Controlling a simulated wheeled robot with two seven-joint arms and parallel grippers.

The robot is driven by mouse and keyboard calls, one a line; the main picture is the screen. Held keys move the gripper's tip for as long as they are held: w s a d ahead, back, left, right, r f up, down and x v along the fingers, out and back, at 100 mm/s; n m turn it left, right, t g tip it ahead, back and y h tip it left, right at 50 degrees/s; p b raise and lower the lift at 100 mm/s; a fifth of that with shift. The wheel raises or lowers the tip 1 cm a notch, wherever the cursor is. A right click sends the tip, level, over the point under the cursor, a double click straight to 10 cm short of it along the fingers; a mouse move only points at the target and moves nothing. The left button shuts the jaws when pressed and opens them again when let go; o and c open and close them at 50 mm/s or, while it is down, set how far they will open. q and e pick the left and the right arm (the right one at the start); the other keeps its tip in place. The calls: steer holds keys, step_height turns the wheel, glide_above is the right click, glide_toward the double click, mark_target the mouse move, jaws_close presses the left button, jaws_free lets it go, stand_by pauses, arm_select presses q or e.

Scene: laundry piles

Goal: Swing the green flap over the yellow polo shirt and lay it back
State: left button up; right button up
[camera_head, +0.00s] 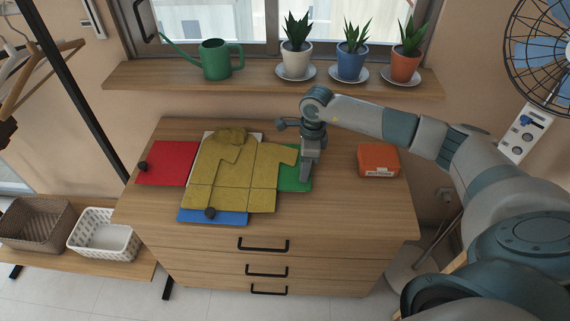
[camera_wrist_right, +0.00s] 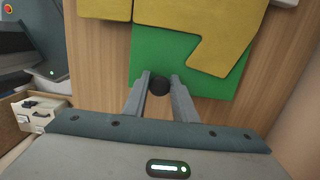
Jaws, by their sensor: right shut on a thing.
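The yellow polo shirt (camera_head: 236,175) lies spread on a folding board on the dresser top, its collar toward the window. The green flap (camera_head: 291,178) lies flat at the right, partly under the shirt's sleeve and side. It also shows in the right wrist view (camera_wrist_right: 160,52). My right gripper (camera_head: 308,178) is at the green flap's outer edge. In the right wrist view its fingers (camera_wrist_right: 159,88) are shut on the flap's black knob (camera_wrist_right: 159,84). My left gripper is not in view.
The red flap (camera_head: 168,163) lies flat at the left and the blue flap (camera_head: 225,217) at the front, each with a black knob. An orange box (camera_head: 379,160) sits right of my gripper. Potted plants stand on the sill behind. The dresser's front right is clear.

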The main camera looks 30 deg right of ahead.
steer(key=shift+w+a+r, duration=0.2)
steer(key=shift+w+r, duration=0.05)
steer(key=shift+r, duration=0.5)
steer(key=shift+s+a+r, duration=0.15)
steer(key=shift+r, duration=0.2)
steer(key=shift+r+p, duration=0.15)
steer(key=shift+p, duration=0.2)
steer(key=shift+w+a+r+g+h+p, duration=0.1)
steer(key=shift+w+a+r+h+p, duration=0.15)
steer(key=shift+r, duration=0.3)
steer(key=shift+w+a+r+g+h+p, duration=0.1)
steer(key=shift+w+a+r+h+p, duration=0.15)
steer(key=shift+r, duration=0.25)
steer(key=shift+w+a+r+g+h+p, duration=0.1)
steer(key=shift+a+r+h+p, duration=0.2)
steer(key=shift+r, duration=0.25)
